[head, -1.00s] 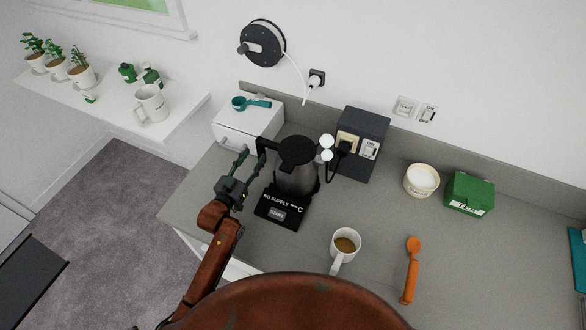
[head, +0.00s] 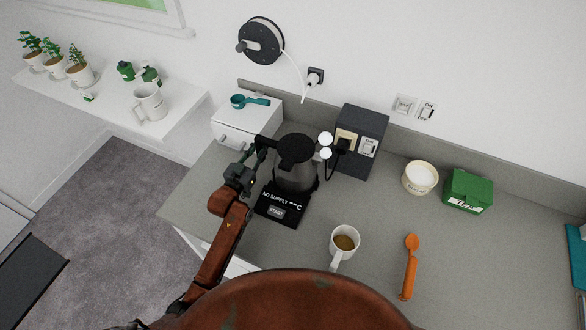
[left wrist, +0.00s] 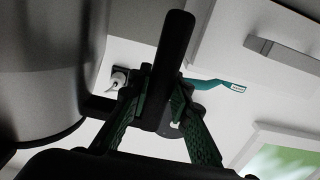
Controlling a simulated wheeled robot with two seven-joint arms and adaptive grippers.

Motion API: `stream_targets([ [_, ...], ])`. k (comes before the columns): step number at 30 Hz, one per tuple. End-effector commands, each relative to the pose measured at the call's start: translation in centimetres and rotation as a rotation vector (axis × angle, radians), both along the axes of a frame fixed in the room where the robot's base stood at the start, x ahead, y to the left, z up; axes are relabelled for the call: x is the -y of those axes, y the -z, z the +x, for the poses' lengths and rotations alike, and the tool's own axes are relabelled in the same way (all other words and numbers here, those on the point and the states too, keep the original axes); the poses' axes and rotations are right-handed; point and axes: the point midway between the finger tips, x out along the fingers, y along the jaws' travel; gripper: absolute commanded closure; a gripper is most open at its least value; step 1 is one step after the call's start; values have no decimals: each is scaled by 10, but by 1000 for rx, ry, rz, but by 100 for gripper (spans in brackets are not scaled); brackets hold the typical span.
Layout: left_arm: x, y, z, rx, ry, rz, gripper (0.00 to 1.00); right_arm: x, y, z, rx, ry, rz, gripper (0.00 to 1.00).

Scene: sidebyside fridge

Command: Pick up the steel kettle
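The steel kettle (head: 296,173) stands upright on its black base (head: 280,206) on the grey counter. It has a black lid and a black handle on its left side. My left gripper (head: 258,157) is at that handle. In the left wrist view the handle (left wrist: 174,50) lies between the two green fingers of my left gripper (left wrist: 161,100), which look spread around it. Whether the fingers touch it is hard to see. The kettle's steel body (left wrist: 38,75) fills the left of that view. My right gripper is not in view.
A dark socket box (head: 361,142) stands close behind the kettle on the right. A white box with a teal scoop (head: 248,101) is behind on the left. A mug (head: 344,243), orange spoon (head: 410,268), white tub (head: 420,178) and green box (head: 468,190) are to the right.

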Motion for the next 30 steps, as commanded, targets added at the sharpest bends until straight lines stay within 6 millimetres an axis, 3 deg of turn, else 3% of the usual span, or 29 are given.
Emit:
stream_targets([
  [7,0,0,0,0,0,0,100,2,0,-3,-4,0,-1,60],
  [23,0,-5,0,8,0,-5,100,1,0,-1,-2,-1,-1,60],
  [30,0,-25,1,12,0,-5,100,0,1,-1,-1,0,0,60],
])
